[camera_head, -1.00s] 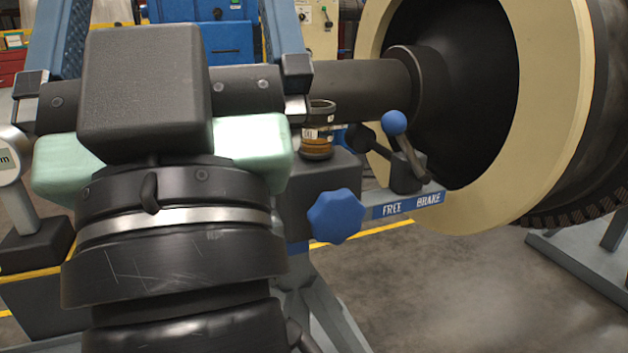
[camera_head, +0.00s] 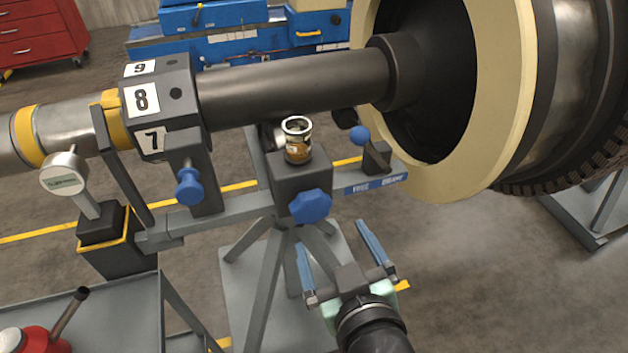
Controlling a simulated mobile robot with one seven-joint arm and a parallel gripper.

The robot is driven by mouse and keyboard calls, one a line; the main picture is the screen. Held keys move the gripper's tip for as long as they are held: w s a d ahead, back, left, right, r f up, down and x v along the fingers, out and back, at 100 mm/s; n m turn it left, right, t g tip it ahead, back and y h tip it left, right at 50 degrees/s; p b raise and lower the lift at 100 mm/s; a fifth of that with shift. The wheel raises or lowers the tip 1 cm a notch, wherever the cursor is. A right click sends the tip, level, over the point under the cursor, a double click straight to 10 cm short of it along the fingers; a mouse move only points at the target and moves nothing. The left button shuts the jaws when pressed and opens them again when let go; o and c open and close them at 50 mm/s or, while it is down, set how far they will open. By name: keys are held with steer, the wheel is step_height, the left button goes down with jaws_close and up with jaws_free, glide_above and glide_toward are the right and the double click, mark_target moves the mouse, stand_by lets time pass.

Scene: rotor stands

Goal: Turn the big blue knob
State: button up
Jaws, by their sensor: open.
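The big blue knob (camera_head: 311,206) is a lobed blue handle on the front of a dark block on the rotor stand. It is fully visible in the head view. My gripper (camera_head: 335,251) is open and empty, with two long blue fingers pointing up toward the knob. It is below and slightly right of the knob in the picture, with no finger visibly around it. A smaller blue knob (camera_head: 189,186) sits to the left on another bracket.
A ball-topped blue lever (camera_head: 360,136) stands right of the knob by the FREE/BRAKE plate (camera_head: 372,184). A small jar (camera_head: 297,140) rests on the block. A dark shaft (camera_head: 300,85) runs behind to the big rotor (camera_head: 450,170). A gauge (camera_head: 66,175) stands left.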

mark_target(314, 214)
steer(key=shift+g, duration=0.3)
steer(key=x, duration=0.8)
steer(key=f+x, duration=0.1)
steer(key=x, duration=0.3)
steer(key=shift+s+a+f, duration=0.1)
steer(key=shift+a+f, duration=0.05)
steer(key=shift+a, duration=0.05)
steer(key=c, duration=1.1)
steer(key=shift+y, duration=0.3)
